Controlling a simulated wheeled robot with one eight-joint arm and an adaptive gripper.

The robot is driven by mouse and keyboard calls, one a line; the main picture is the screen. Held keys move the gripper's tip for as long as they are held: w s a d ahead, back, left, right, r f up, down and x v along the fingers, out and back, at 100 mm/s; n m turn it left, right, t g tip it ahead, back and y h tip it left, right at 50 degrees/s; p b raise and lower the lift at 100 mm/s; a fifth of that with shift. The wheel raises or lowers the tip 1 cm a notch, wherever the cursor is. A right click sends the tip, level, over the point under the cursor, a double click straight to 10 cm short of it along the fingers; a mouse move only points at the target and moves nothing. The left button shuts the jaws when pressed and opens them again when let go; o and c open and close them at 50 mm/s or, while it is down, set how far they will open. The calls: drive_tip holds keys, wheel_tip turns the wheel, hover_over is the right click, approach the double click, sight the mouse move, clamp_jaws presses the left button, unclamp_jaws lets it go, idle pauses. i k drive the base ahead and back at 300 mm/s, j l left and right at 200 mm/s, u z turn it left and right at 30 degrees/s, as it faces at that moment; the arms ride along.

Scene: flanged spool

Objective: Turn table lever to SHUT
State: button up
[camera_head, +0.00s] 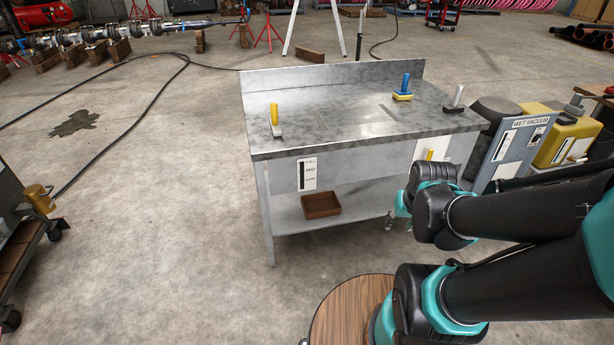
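A grey metal table (340,107) stands in the middle of the head view. Upright handles stand on its top: a yellow one (274,115) at the left, a blue one (405,84) on a yellow base at the back right, and a pale one (457,97) on a dark base at the right edge. A yellow handle (430,155) shows at a white plate on the table's front right. I cannot tell which is the table lever, and read no SHUT mark. My gripper (398,213) is low by the table's front right, mostly hidden behind my arm, apart from the handles.
A white scale plate (307,174) is on the table's front left. A brown open box (320,205) sits on the lower shelf. A wet vacuum panel (508,150) and yellow machine (563,137) stand close on the right.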

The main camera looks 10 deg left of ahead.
sight(429, 156)
drive_tip(key=i+l, duration=0.1)
drive_tip(key=l, duration=0.3)
drive_tip(key=i+l, duration=0.1)
drive_tip(key=l, duration=0.3)
drive_tip(key=i+l, duration=0.15)
drive_tip(key=l, duration=0.25)
drive_tip(key=i+l, duration=0.1)
drive_tip(key=l, duration=0.25)
drive_tip(key=u, duration=0.05)
